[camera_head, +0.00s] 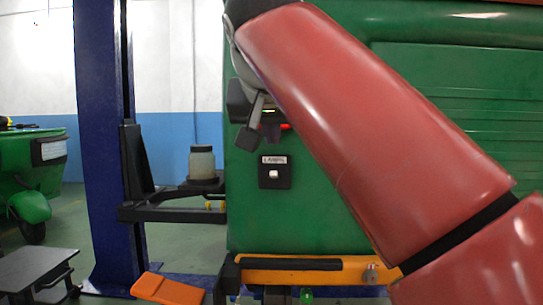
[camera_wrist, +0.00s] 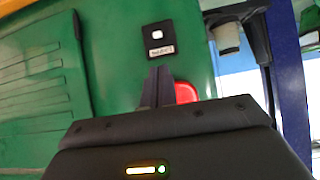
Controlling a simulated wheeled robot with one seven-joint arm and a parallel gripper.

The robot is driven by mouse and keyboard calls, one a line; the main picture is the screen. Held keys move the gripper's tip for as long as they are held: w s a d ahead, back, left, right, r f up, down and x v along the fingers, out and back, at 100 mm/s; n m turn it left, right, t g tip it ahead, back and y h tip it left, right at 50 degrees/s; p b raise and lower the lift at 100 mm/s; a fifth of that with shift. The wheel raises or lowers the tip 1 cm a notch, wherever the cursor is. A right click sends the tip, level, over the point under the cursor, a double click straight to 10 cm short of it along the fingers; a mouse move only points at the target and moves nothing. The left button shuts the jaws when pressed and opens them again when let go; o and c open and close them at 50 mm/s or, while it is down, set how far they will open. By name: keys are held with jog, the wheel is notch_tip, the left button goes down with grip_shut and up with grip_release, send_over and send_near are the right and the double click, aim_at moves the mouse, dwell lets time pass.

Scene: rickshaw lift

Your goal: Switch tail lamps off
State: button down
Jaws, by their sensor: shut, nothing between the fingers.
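The lamp switch (camera_head: 273,173) is a black square plate with a small white rocker and a white label above it, on the rickshaw's green rear panel (camera_head: 310,215). It also shows in the wrist view (camera_wrist: 158,38), upside down. A red tail lamp (camera_wrist: 186,92) sits beside my fingers in the wrist view and looks bright; a red strip of it shows in the head view (camera_head: 286,126). My gripper (camera_head: 271,136) is shut and empty, its dark fingertips (camera_wrist: 158,70) pointing toward the switch, just above the plate in the head view. Contact cannot be told.
A blue lift post (camera_head: 104,140) stands left of the rickshaw, with a black bracket arm carrying a jar (camera_head: 202,161). An orange bar (camera_head: 310,272) runs below the panel. Another green vehicle (camera_head: 32,175) and a dark low table (camera_head: 38,268) are at far left.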

aim_at(274, 175)
jog(key=x, duration=1)
jog(key=shift+s+f+b, duration=0.1)
jog(key=shift+b, duration=0.45)
jog(key=shift+f+b, duration=0.15)
jog(key=shift+b, duration=0.2)
jog(key=shift+s+t+b, duration=0.1)
jog(key=shift+t+b, duration=0.2)
